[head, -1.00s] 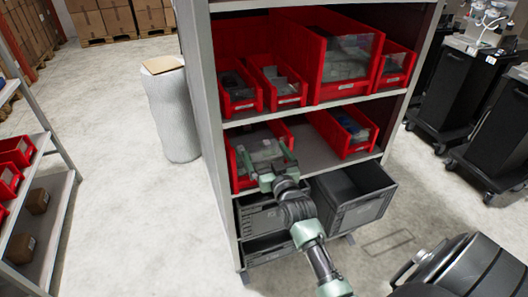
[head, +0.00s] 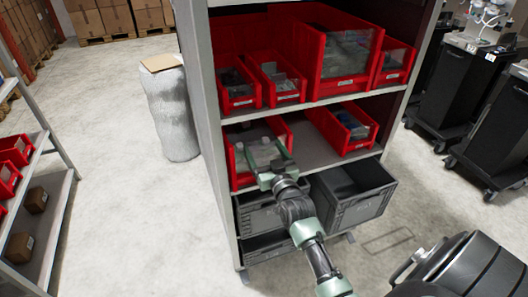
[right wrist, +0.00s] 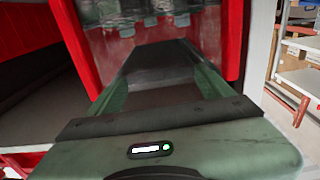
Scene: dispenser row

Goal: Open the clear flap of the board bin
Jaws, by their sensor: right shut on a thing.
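A red bin (head: 233,167) with a clear flap (head: 262,155) across its front stands at the left of the lower shelf; its label is not readable. My right gripper (head: 260,147) is at the front of this bin, its green fingers reaching up over the flap. It is shut on the flap, though the grip itself is hard to see. In the right wrist view the clear flap (right wrist: 128,45) hangs just beyond the fingers, between the bin's red walls (right wrist: 233,45). How far the flap is tilted I cannot tell. My left gripper is not in view.
Another red bin (head: 343,132) stands to the right on the same shelf. Several red bins, one large (head: 312,65), fill the shelf above. Grey crates (head: 352,195) are below. The shelf post (head: 207,130) is close on the left.

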